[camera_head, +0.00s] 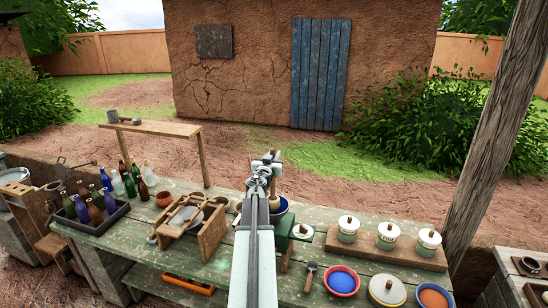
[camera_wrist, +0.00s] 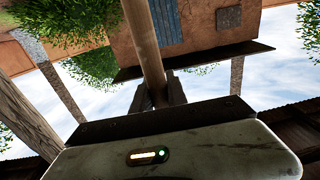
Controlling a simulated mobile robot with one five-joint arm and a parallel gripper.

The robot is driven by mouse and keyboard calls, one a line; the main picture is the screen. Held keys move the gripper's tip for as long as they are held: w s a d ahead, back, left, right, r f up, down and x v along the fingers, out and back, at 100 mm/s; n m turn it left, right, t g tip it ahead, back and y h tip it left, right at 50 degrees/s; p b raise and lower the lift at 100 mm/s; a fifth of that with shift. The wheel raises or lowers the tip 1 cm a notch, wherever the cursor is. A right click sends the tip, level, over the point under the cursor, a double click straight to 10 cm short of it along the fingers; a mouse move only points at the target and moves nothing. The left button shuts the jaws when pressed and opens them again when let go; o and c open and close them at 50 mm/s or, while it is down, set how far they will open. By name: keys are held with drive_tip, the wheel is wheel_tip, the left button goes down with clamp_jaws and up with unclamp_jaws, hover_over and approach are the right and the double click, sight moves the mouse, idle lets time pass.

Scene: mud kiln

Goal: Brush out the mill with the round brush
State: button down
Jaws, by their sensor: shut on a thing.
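My gripper (camera_head: 265,165) is raised above the far edge of the green bench, near the middle of the head view. In the wrist view my gripper (camera_wrist: 160,98) is shut on a plain round wooden handle (camera_wrist: 147,45), which I take to be the round brush's. The handle runs out past the top edge, so its far end is out of view there. A small green box-like body (camera_head: 287,228) stands on the bench just right of my arm, partly hidden by it. It may be the mill, but I cannot tell for sure. My gripper is above and apart from it.
A blue-rimmed bowl (camera_head: 282,212) stands behind my arm. To the left are a wooden frame (camera_head: 205,238) and a tray (camera_head: 97,232) of bottles. To the right are lidded jars (camera_head: 388,236) on a board, and bowls of blue (camera_head: 342,280) and orange (camera_head: 433,297) powder.

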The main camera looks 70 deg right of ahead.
wheel_tip(320, 180, up, 5)
drive_tip(key=p, duration=0.4)
wheel_tip(320, 180, down, 8)
drive_tip(key=b, duration=0.7)
drive_tip(key=shift+r+b, duration=0.2)
drive_tip(key=shift+b, duration=0.15)
idle(0.7)
wheel_tip(320, 180, up, 9)
drive_tip(key=p, duration=0.8)
drive_tip(key=shift+p, duration=0.4)
drive_tip(key=shift+f, duration=0.1)
